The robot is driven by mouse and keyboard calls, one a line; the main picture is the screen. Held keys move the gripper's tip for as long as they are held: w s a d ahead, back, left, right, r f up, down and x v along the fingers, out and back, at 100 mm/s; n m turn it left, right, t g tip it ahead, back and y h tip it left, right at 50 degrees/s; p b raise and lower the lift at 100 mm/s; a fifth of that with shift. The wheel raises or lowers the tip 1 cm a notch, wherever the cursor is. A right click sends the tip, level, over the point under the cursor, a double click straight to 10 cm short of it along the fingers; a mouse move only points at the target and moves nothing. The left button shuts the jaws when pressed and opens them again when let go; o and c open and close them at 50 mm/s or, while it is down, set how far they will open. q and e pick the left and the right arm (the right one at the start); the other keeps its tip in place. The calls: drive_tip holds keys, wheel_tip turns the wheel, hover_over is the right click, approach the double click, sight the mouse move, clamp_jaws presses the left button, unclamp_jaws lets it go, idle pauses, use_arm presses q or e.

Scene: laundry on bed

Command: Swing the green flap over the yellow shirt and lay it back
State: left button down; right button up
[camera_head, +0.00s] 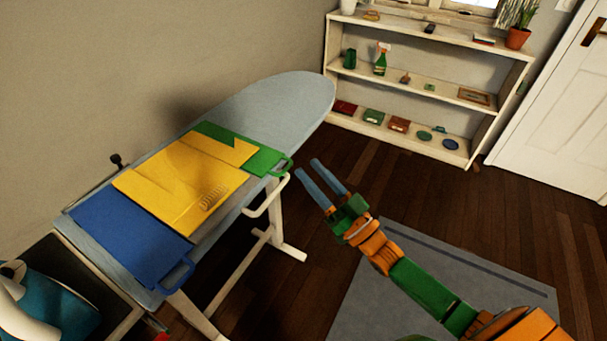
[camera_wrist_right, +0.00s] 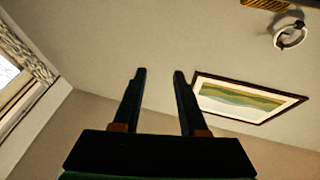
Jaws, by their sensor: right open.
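The yellow shirt (camera_head: 178,196) lies on the ironing board (camera_head: 292,98). The green flap (camera_head: 262,160) lies at the shirt's far end, partly under the yellow cloth, with its loop handle at the board's right edge. A blue flap (camera_head: 130,240) with a handle lies at the near end. My right gripper (camera_head: 321,174) is open and empty, to the right of the green handle and apart from it. In the right wrist view the open fingers (camera_wrist_right: 159,74) point at the wall and ceiling, with nothing between them. My left gripper is not in view.
A white shelf (camera_head: 435,55) with small items stands at the back right, beside a white door (camera_head: 560,110). A grey rug (camera_head: 400,290) lies on the wooden floor below my right arm. A teal and white iron (camera_head: 50,305) is at the lower left.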

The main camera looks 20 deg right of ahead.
drive_tip(key=b+v, duration=0.1)
drive_tip(key=v, duration=0.6)
drive_tip(key=shift+r, duration=0.2)
drive_tip(key=shift+a, duration=0.1)
